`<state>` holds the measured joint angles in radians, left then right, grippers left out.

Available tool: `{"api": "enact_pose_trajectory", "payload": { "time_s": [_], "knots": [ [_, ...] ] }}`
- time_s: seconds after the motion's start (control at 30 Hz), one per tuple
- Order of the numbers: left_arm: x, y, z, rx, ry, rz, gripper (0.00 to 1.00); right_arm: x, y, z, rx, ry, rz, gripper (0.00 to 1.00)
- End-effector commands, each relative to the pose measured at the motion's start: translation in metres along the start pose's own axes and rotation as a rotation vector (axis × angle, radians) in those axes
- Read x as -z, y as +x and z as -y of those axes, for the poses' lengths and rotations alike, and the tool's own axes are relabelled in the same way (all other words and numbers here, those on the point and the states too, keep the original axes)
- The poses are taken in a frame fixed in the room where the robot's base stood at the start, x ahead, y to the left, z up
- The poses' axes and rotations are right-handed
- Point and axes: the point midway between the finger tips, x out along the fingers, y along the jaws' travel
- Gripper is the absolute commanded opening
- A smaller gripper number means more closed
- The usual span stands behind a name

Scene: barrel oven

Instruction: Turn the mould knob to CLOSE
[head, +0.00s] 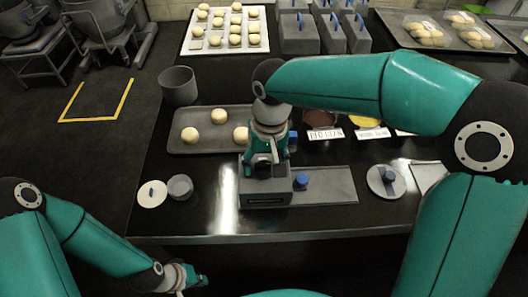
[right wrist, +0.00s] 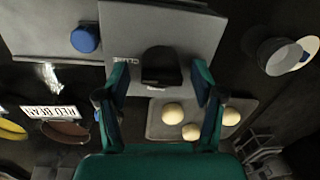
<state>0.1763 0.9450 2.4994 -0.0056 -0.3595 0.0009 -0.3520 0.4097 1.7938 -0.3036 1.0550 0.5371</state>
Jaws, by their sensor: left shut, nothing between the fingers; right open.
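The mould (head: 265,195) is a grey box at the table's front edge, below my right gripper in the head view. Its dark knob (right wrist: 161,68) shows in the right wrist view on the grey top (right wrist: 190,30). A label that seems to read CLOSE (right wrist: 125,58) lies left of the knob there. Another pale label is partly hidden beside the knob. My right gripper (head: 263,158) is open, its fingers on either side of the knob in the wrist view with gaps; I cannot tell its height above it. My left gripper (head: 200,281) is shut and empty, low at the front left.
A grey plate with a blue knob (head: 301,180) adjoins the mould's right side. A tray (head: 180,145) with dough balls lies behind it. A grey cup (head: 178,86), a white disc (head: 152,194) and a round lid (head: 386,181) stand around. Bowls with labels are behind right.

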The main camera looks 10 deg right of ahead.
Motion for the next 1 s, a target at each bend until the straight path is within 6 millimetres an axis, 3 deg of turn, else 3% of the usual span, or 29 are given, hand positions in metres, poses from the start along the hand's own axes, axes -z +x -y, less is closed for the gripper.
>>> {"api": "enact_pose_trajectory", "payload": {
  "time_s": [0.17,0.6,0.8,1.0],
  "knots": [
    [0.0,0.0,0.0,0.0,0.0,0.0,0.0,0.001,-0.019,0.001,0.002,0.0,-0.006,0.67],
    [0.0,0.0,0.0,0.0,0.0,0.0,0.0,0.002,-0.1,0.001,0.002,0.0,-0.005,0.67],
    [0.0,0.0,0.0,0.0,0.0,0.001,0.0,0.001,-0.117,0.0,0.0,0.0,-0.003,0.67],
    [0.0,0.0,0.0,0.0,0.0,0.001,0.0,0.001,-0.118,0.0,0.001,0.0,-0.003,0.67]
  ]
}}
